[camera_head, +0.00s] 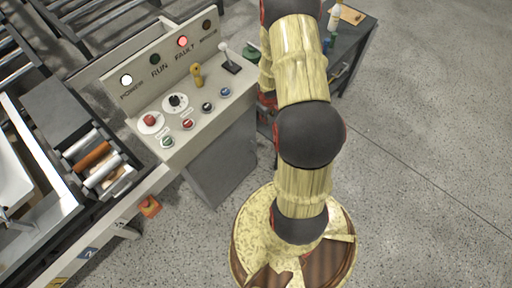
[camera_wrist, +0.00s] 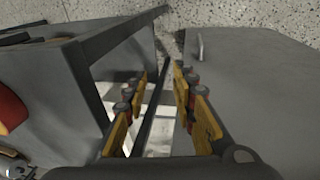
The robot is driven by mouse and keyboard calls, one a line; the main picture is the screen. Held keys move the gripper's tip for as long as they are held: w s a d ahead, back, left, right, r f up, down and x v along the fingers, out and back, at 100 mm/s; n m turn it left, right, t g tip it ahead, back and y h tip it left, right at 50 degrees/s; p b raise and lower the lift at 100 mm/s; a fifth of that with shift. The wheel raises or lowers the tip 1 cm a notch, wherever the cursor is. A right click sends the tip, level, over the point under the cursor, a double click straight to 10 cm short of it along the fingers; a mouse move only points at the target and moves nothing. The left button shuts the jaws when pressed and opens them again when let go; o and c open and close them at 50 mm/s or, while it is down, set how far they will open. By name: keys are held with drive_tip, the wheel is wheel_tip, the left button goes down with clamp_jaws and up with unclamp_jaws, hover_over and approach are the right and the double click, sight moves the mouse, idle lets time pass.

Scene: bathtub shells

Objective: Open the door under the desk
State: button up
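The grey desk (camera_head: 352,45) stands at the upper right in the head view, partly hidden by my arm. In the wrist view, a broad flat grey panel (camera_wrist: 250,85) with a small pale handle (camera_wrist: 200,47) fills the right side; it looks like the door, but how far it stands open I cannot tell. My gripper (camera_wrist: 160,80) is open, its yellow-padded fingers apart. A thin dark edge (camera_wrist: 152,90) runs between the fingers; contact cannot be told. My arm hides the gripper in the head view.
A grey box-like body (camera_wrist: 55,85) with a projecting ledge stands close on the left in the wrist view. A control console (camera_head: 185,110) with buttons and a lever is left of my arm. A bottle (camera_head: 335,17) stands on the desk. Open floor (camera_head: 440,130) lies right.

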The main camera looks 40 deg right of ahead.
wheel_tip(320, 180, down, 8)
drive_tip(key=f+n+t+y, duration=0.1)
drive_tip(key=n+t+y+p, duration=0.1)
drive_tip(key=n+t+y, duration=0.1)
approach(256, 153)
drive_tip(key=w+f+b, duration=0.1)
drive_tip(key=w+f, duration=0.1)
drive_tip(key=w+f+b, duration=0.1)
drive_tip(key=w+f, duration=0.1)
drive_tip(key=shift+w+a+f, duration=0.15)
drive_tip(key=shift+w+f, duration=0.05)
drive_tip(key=shift+f, duration=0.1)
drive_tip(key=shift+c, duration=1.2)
drive_tip(key=c, duration=0.4)
clamp_jaws()
